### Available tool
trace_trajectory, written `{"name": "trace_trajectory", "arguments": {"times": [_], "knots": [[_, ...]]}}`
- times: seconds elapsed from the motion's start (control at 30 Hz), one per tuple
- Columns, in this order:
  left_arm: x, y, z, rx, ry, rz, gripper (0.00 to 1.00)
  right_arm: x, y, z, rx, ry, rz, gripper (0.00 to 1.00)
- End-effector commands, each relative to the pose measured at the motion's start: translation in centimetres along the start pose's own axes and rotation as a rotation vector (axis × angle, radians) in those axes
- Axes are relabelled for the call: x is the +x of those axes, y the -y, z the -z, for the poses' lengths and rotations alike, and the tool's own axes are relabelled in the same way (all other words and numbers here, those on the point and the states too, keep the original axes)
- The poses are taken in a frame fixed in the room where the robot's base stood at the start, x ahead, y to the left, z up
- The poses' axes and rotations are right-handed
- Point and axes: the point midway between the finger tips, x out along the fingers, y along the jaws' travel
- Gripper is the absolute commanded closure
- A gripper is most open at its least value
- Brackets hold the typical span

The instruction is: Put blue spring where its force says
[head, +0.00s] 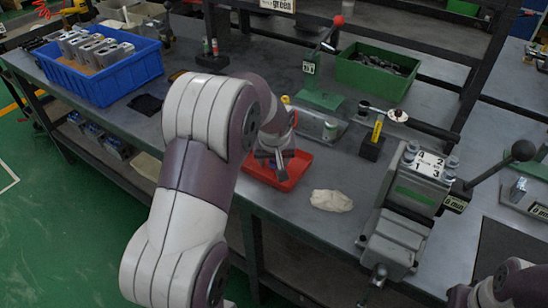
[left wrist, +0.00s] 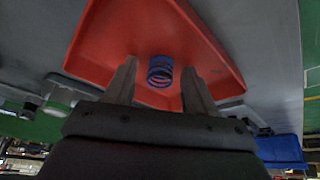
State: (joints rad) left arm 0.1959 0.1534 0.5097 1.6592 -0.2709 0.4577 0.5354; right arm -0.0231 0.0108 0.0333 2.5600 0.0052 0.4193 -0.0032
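The blue spring (left wrist: 160,71) lies in the red tray (left wrist: 222,65), seen in the left wrist view between the two fingertips of my left gripper (left wrist: 160,82). The fingers are apart, with a gap on both sides of the spring. In the head view my left gripper (head: 273,163) reaches down over the red tray (head: 302,158) and hides the spring. A grey valve block (head: 418,185) with a numbered label stands at the right. My right arm (head: 500,286) shows at the lower right corner; its gripper is out of view.
A green lever press (head: 318,95) with a red knob stands behind the tray. A yellow-tagged black block (head: 372,146) and a pale cloth (head: 331,201) are nearby. A green bin (head: 377,76) is at the back; a blue crate (head: 108,88) of metal parts is left.

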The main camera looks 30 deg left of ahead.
Motion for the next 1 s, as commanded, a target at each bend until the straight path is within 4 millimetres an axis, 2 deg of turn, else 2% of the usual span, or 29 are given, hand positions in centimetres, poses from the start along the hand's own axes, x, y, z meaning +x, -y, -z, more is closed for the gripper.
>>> {"name": "trace_trajectory", "arguments": {"times": [0.17, 0.5, 0.67, 0.77, 0.9, 1.0], "knots": [[-1.3, 0.0, 0.3, 0.0, -0.004, -0.001, 0.45, -0.5, 0.0, 0.1, 0.0, 0.0, 0.0, 1.0], [-9.9, 0.0, 0.3, 0.001, -0.004, -0.001, 0.45, -1.8, 0.0, 0.2, 0.0, 0.0, 0.0, 1.0], [-11.9, -0.1, 0.0, 0.006, 0.002, -0.002, 0.45, -2.0, 0.0, 0.2, 0.0, 0.0, 0.0, 1.0], [-11.3, -0.8, -3.5, 0.095, 0.058, -0.024, 0.45, -2.0, 0.0, 0.2, 0.0, 0.0, 0.0, 1.0], [-9.7, -1.6, -13.0, 0.333, 0.181, -0.09, 0.45, -2.0, 0.0, 0.2, 0.0, 0.0, 0.0, 1.0], [-9.4, -1.1, -18.2, 0.454, 0.239, -0.123, 0.45, -2.0, 0.0, 0.2, 0.0, 0.0, 0.0, 1.0]]}}
